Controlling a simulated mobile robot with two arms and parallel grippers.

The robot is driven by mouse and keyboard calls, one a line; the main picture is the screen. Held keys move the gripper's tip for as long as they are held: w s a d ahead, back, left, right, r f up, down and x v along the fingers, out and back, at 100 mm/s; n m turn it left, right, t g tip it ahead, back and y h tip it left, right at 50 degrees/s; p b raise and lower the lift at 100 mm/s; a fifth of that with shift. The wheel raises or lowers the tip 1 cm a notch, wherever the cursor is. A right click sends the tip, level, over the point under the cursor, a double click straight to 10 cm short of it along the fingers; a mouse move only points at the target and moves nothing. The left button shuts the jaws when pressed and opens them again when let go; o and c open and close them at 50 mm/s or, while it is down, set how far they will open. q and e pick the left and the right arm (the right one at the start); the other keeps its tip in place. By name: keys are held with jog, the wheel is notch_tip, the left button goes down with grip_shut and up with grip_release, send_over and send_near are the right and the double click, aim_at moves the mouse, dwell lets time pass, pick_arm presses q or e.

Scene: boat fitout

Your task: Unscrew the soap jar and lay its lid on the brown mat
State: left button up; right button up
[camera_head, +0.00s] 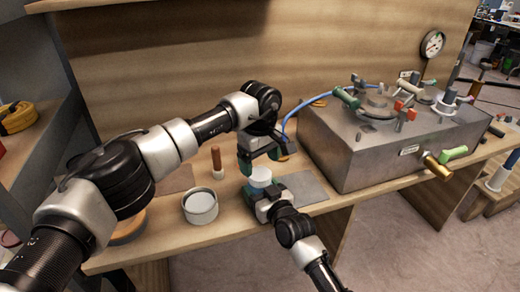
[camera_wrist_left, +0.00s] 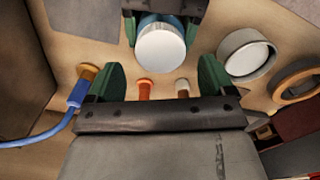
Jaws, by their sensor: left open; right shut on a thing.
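The soap jar has a white lid (camera_head: 261,174) and a bluish body. It stands upright near the middle of the bench, and the lid also shows in the left wrist view (camera_wrist_left: 160,48). My right gripper (camera_head: 258,196) is shut on the jar body (camera_wrist_left: 150,18) below the lid. My left gripper (camera_head: 262,165) is open just above the lid, its fingers apart and empty. In its wrist view the lid lies ahead of the left fingertips (camera_wrist_left: 160,72). The brown mat (camera_head: 178,179) lies to the left on the bench, partly hidden behind my left arm.
A round whitish tin (camera_head: 200,206) stands left of the jar. A brown-handled tool (camera_head: 216,160) stands behind it. A grey mat (camera_head: 306,187) lies right of the jar. A large metal box (camera_head: 380,145) with fittings fills the right, with a blue hose (camera_head: 305,107) beside it.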

aim_at(260, 174)
pick_arm(q)
jog(key=shift+f, duration=2.05)
jog(key=shift+c, duration=0.4)
jog(key=c, duration=0.8)
jog(key=n, duration=0.7)
jog(key=shift+r, duration=0.1)
jog(key=shift+c, duration=0.2)
jog(key=o, duration=1)
